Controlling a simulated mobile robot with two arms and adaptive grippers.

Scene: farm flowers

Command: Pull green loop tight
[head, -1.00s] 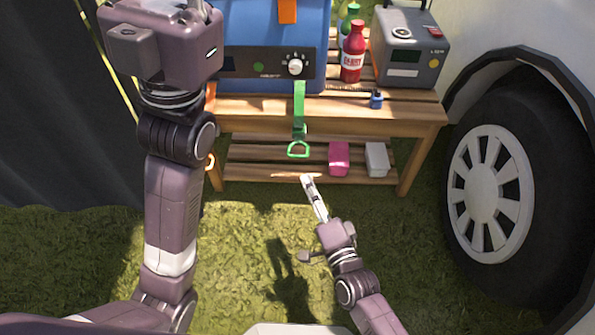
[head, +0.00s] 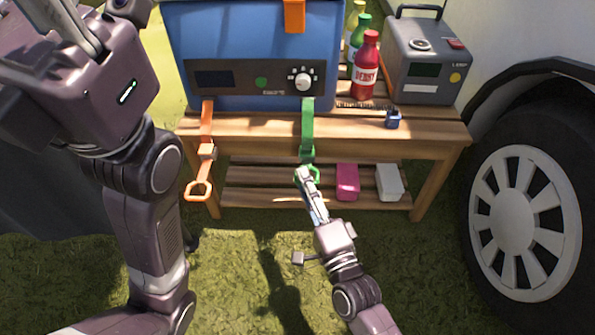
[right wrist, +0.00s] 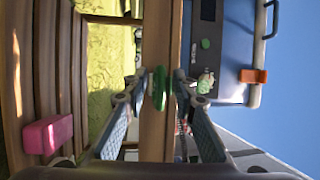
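The green strap (head: 308,130) hangs from the front of the blue box over the table edge, with the green loop (head: 315,174) at its lower end. My right gripper (head: 304,174) is at the loop and partly hides it. In the right wrist view the green loop (right wrist: 160,88) lies between the two spread fingers of my right gripper (right wrist: 158,94), which look open and not closed on it. My left arm is large at the upper left; its gripper (head: 75,22) is cut off by the top edge, so its fingers cannot be judged.
An orange strap with a loop (head: 199,188) hangs to the left. The blue box (head: 245,45), red bottle (head: 366,68) and grey device (head: 428,58) stand on the wooden table (head: 255,125). Pink (head: 347,182) and white (head: 389,182) blocks sit on the lower shelf. A wheel is right.

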